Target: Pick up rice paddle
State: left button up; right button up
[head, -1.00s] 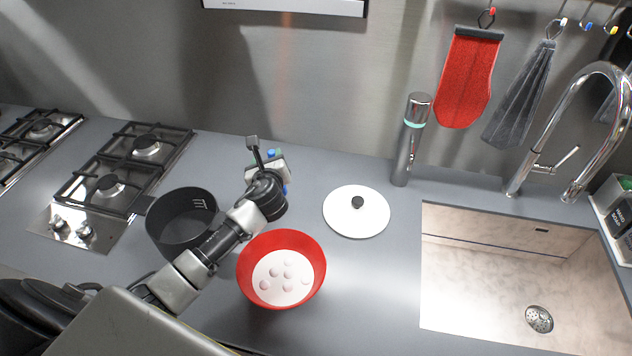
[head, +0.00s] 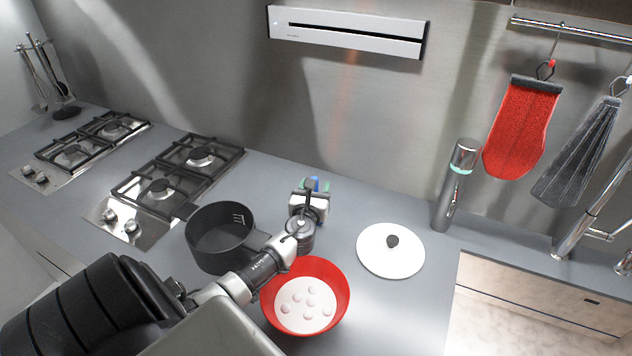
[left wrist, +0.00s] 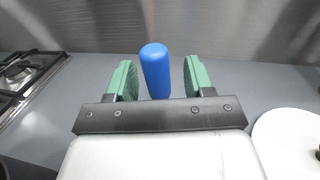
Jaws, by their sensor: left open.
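A blue rounded handle (left wrist: 156,72) stands between the green finger pads of my open left gripper (left wrist: 160,80) in the left wrist view. It lies close to the left pad, with a clear gap to the right pad. I cannot tell for sure that it belongs to the rice paddle; its lower part is hidden behind the gripper. In the head view my left gripper (head: 314,186) is over the counter behind the red bowl, and a bit of the blue handle shows between the fingers. My right gripper is not in view.
A black pot (head: 218,240) and a red bowl (head: 342,290) with white contents stand beside my left arm. A white lid (head: 385,262) lies to the right, with a grey cylinder (head: 452,190) behind it. Gas hobs (head: 160,190) are at left, a sink (head: 530,310) at right.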

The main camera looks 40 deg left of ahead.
pick_arm(q)
jog(key=shift+x, duration=0.85)
jog(key=shift+c, duration=0.4)
grip_shut()
